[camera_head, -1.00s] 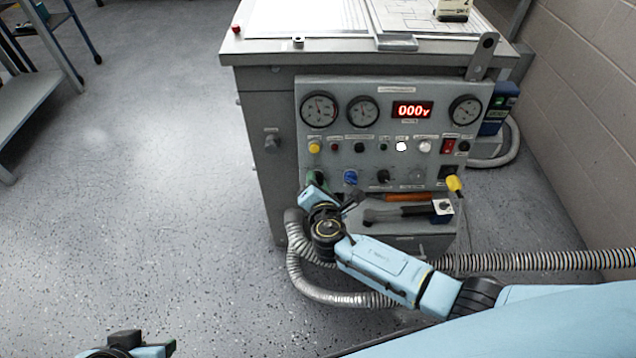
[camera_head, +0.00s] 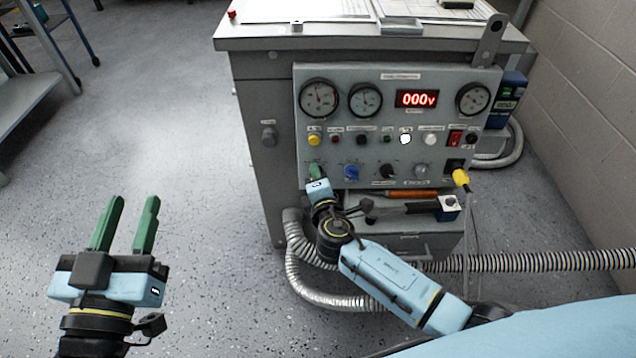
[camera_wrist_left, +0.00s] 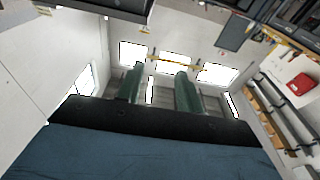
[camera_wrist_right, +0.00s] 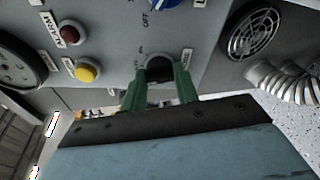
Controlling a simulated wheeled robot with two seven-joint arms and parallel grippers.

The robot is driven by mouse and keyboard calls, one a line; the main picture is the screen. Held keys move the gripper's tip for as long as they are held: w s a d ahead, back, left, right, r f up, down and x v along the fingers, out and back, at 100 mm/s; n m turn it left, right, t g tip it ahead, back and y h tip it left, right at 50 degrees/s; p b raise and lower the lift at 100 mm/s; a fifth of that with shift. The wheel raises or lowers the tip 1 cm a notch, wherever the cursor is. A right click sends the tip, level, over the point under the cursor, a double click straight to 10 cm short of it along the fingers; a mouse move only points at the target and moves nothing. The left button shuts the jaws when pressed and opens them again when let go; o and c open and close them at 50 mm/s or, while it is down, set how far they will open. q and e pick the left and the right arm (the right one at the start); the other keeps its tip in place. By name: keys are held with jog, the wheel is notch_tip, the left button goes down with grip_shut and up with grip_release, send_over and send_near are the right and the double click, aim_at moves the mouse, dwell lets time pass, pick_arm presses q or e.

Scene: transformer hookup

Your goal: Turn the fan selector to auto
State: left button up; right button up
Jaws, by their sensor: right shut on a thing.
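The grey control panel (camera_head: 400,75) faces me on the cabinet. My right gripper (camera_head: 316,172) is at the leftmost knob of its lower row, which it hides in the head view. In the right wrist view, a dark knob (camera_wrist_right: 160,68), apparently the fan selector, sits between the green fingers of this gripper (camera_wrist_right: 160,90), which are shut on it. Its pointer direction and label are not readable. My left gripper (camera_head: 135,205) is open and empty, fingers up, over the floor left of the cabinet. Its spread fingers show in the left wrist view (camera_wrist_left: 160,80).
A blue knob (camera_head: 352,172) and a black knob (camera_head: 383,171) lie right of the gripper. A yellow button (camera_head: 314,140) is above it. A yellow plug (camera_head: 460,178) is at the panel's right. A ribbed hose (camera_head: 305,275) curls below my right arm.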

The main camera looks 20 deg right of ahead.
pick_arm(q)
jog(key=s+r+t+h+b, duration=0.2)
jog(key=s+r+t+b, duration=0.1)
jog(key=r+t, duration=0.3)
jog(key=shift+s+r+t, duration=0.3)
jog(key=shift+r+t, duration=0.1)
jog(key=shift+r, duration=0.05)
pick_arm(e)
jog(key=shift+m, duration=1.7)
pick_arm(q)
jog(key=shift+a, duration=0.1)
pick_arm(e)
jog(key=o, duration=1)
jog(key=shift+c, duration=0.2)
jog(key=shift+s, duration=0.1)
